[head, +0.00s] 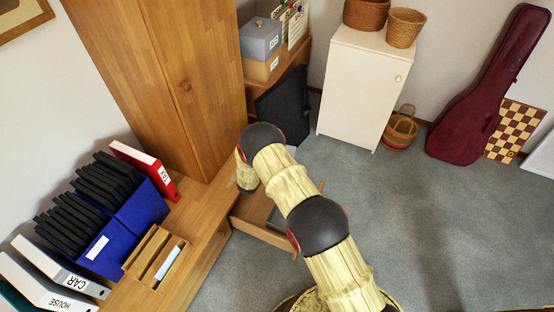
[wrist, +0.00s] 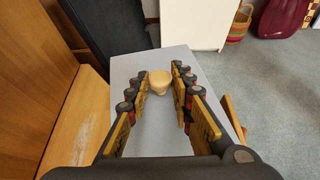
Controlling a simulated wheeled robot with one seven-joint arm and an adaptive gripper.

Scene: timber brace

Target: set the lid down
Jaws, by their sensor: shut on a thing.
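The lid (wrist: 150,140) is a flat light-grey panel with a round pale wooden knob (wrist: 160,86). My gripper (wrist: 163,77) is shut on the knob, with one finger on each side. The lid lies below and ahead of the fingers, over a wooden drawer (wrist: 230,106). In the head view the open drawer (head: 264,235) juts from a low wooden bench, and my arm hides my gripper and most of the lid. I cannot tell whether the lid touches the drawer or hangs above it.
A tall wooden cabinet (head: 160,70) stands behind. A black case (head: 283,100) leans beyond the drawer. Grey carpet (head: 430,220) is clear at right.

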